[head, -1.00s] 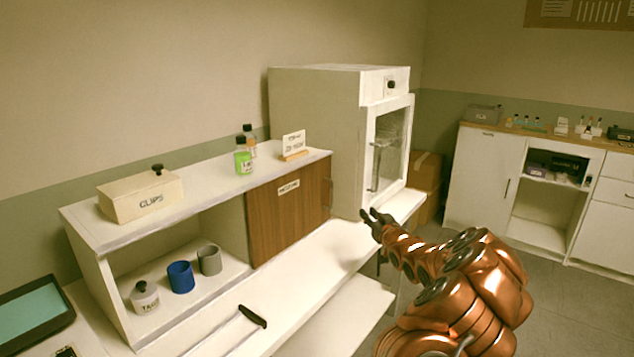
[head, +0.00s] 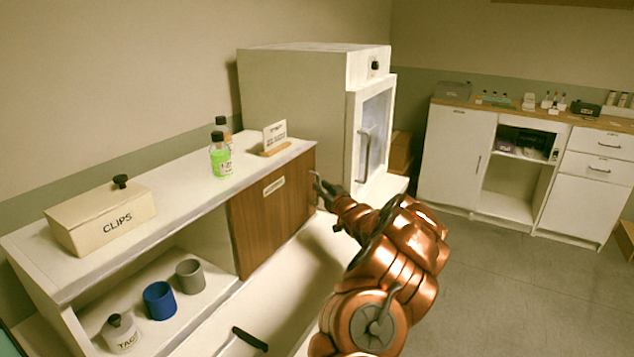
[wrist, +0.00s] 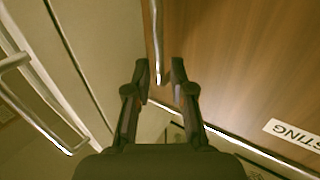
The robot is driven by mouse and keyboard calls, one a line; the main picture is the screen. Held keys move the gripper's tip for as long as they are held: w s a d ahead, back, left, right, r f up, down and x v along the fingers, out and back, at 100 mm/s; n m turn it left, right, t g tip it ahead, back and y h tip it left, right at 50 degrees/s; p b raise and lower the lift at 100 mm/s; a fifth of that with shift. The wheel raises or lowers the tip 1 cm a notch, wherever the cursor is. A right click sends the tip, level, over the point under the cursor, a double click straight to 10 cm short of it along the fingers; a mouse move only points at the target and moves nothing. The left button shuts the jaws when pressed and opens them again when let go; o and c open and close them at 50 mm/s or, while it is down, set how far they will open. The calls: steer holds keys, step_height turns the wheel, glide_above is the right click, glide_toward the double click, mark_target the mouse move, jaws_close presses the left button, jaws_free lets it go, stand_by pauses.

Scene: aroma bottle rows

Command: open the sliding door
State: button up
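The sliding door (head: 272,213) is a brown wood panel with a white label, covering the right part of the white shelf unit (head: 45,270); the unit's left part is open. The door also shows in the wrist view (wrist: 240,60). A slim metal handle (wrist: 156,35) runs along the door's edge there. My gripper (wrist: 160,72) is open, with its two dark fingers apart. The handle's end shows between the fingertips; whether either finger touches it I cannot tell. In the head view my gripper (head: 318,185) is at the door's right edge, hiding part of the handle.
A clips box (head: 100,215), a green bottle (head: 221,160) and a sign stand on the unit's top. Blue (head: 159,300) and grey cups (head: 190,276) and a labelled jar (head: 121,335) sit in the open part. A white glass-fronted cabinet (head: 295,90) stands just behind.

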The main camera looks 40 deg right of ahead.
mark_target(318, 201)
steer(key=shift+p+x, duration=0.35)
steer(key=shift+x, duration=1.35)
jaws_close()
